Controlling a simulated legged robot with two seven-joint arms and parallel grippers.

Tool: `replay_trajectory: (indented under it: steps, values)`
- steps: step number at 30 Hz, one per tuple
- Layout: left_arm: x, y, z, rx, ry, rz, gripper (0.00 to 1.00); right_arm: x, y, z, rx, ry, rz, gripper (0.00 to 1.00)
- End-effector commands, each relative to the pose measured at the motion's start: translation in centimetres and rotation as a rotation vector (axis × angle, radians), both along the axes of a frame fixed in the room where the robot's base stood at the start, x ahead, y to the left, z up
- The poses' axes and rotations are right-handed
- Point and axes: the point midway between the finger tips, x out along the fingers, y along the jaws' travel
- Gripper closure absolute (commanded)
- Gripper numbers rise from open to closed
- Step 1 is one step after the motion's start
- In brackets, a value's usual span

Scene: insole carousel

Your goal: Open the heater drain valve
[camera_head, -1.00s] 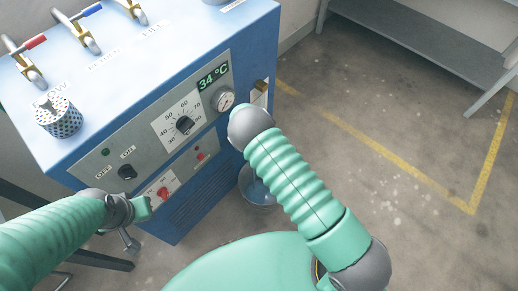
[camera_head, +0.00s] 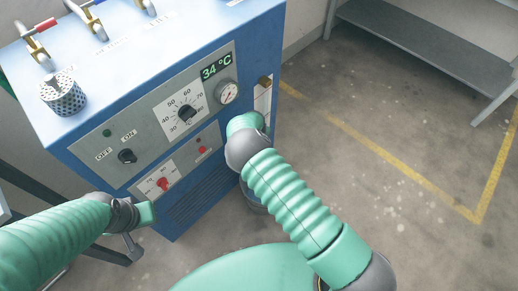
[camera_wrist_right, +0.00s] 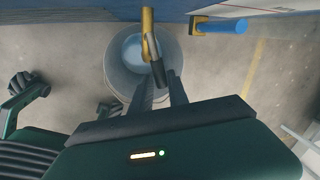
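The blue heater (camera_head: 110,100) stands at the left in the head view, its display reading 34 °C. In the right wrist view, a brass valve (camera_wrist_right: 148,22) with a dark lever (camera_wrist_right: 157,68) sticks out from the heater side above a bucket (camera_wrist_right: 117,72). My right gripper (camera_wrist_right: 160,85) has its two dark fingers apart, with the lever's end between or just above their tips; contact cannot be told. In the head view my right arm hides this valve and gripper. My left gripper (camera_head: 140,216) is in front of the heater's lower panel; its opening is unclear.
A blue-handled valve (camera_wrist_right: 220,25) is right of the dark lever. The heater front has a dial (camera_head: 186,113), gauge (camera_head: 227,92) and red switches. A grey shelf (camera_head: 420,50) stands at the back right. Floor with yellow lines is clear at right.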

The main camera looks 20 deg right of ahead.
Motion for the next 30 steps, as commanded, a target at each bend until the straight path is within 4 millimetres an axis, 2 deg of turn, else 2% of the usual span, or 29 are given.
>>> replay_trajectory:
  steps: [1,3,4,14,17,24,30]
  values:
    - [0.0,0.0,0.0,0.000,0.000,0.000,1.00,0.1,0.0,0.0,0.001,-0.002,0.000,0.72]
    - [0.0,0.0,0.0,0.000,0.000,0.000,1.00,0.2,0.1,0.1,0.001,-0.006,0.001,0.63]
    - [0.0,0.0,0.0,0.000,0.000,0.000,1.00,0.2,0.1,0.1,0.002,-0.006,0.001,0.62]
    - [0.0,0.0,0.2,0.000,0.000,0.000,1.00,0.4,0.4,0.8,0.003,-0.013,0.003,0.62]
    - [0.0,0.0,0.9,0.000,0.000,0.000,1.00,0.3,0.7,2.6,0.005,-0.014,0.004,0.62]
    - [0.0,0.0,2.8,0.000,0.000,0.000,1.00,-0.5,1.5,8.7,0.004,-0.014,0.003,0.62]
    - [0.0,0.0,3.5,0.000,0.000,0.000,1.00,-1.0,1.9,11.5,0.004,-0.009,0.002,0.62]
